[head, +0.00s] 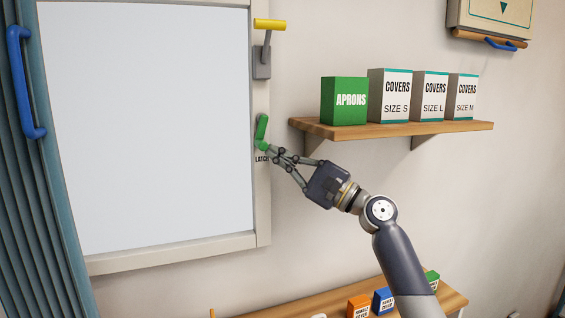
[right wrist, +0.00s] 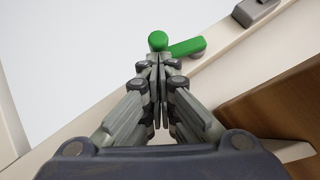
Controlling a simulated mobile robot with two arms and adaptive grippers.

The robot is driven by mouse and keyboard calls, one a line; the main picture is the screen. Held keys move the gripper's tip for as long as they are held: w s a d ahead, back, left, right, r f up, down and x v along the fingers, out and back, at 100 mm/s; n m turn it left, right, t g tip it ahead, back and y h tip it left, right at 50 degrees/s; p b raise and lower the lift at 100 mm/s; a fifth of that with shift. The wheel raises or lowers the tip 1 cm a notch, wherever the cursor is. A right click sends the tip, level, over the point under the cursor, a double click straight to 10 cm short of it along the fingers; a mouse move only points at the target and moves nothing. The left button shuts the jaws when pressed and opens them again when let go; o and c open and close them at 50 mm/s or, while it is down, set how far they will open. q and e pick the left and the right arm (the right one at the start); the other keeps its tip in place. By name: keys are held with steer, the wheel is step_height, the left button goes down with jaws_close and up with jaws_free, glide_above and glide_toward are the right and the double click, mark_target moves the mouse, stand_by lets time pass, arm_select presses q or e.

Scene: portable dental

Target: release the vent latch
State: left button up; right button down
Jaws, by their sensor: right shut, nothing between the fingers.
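The green vent latch (head: 262,130) is on the right side of the window frame, above a "LATCH" label. Its handle points up and leans slightly right in the head view. In the right wrist view the green latch (right wrist: 187,47) shows just beyond my fingertips, with a round green end at its left. My right gripper (head: 270,151) is shut and empty, its fingertips at the lower end of the latch. I cannot tell whether they touch it. The fingers also show shut in the right wrist view (right wrist: 158,62). My left gripper is not in view.
A yellow-handled lever (head: 268,25) on a grey base sits above the latch. Below, a wooden surface (head: 285,308) holds small boxes. A teal curtain (head: 25,190) hangs left.

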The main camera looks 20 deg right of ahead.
steer(key=shift+a+f+m+t, duration=0.3)
steer(key=shift+a+m, duration=0.1)
steer(key=shift+a, duration=0.2)
steer(key=shift+a+m+t+b, duration=0.35)
steer(key=shift+a+m+t, duration=0.35)
steer(key=shift+m+t, duration=0.4)
steer(key=m+t, duration=0.1)
steer(key=m+h, duration=0.1)
steer(key=shift+a+r+m+t+h, duration=0.1)
steer(key=shift+a+m+t+h, duration=0.2)
steer(key=shift+a+m+t, duration=0.1)
steer(key=shift+s+a+r+m+t+h, duration=0.1)
steer(key=shift+a+m+t+h, duration=0.25)
steer(key=shift+m+t+h, duration=0.6)
steer(key=shift+w+a+r+m+t+h, duration=0.15)
steer(key=shift+a+m+t+h, duration=0.3)
steer(key=shift+m, duration=0.85)
steer(key=shift+s+a+r+m+t+h, duration=0.15)
steer(key=shift+a+m+t+h, duration=0.15)
steer(key=shift+m+t+h, duration=0.65)
steer(key=shift+m, duration=0.4)
steer(key=shift+f+b, duration=0.15)
steer(key=shift+b, duration=0.2)
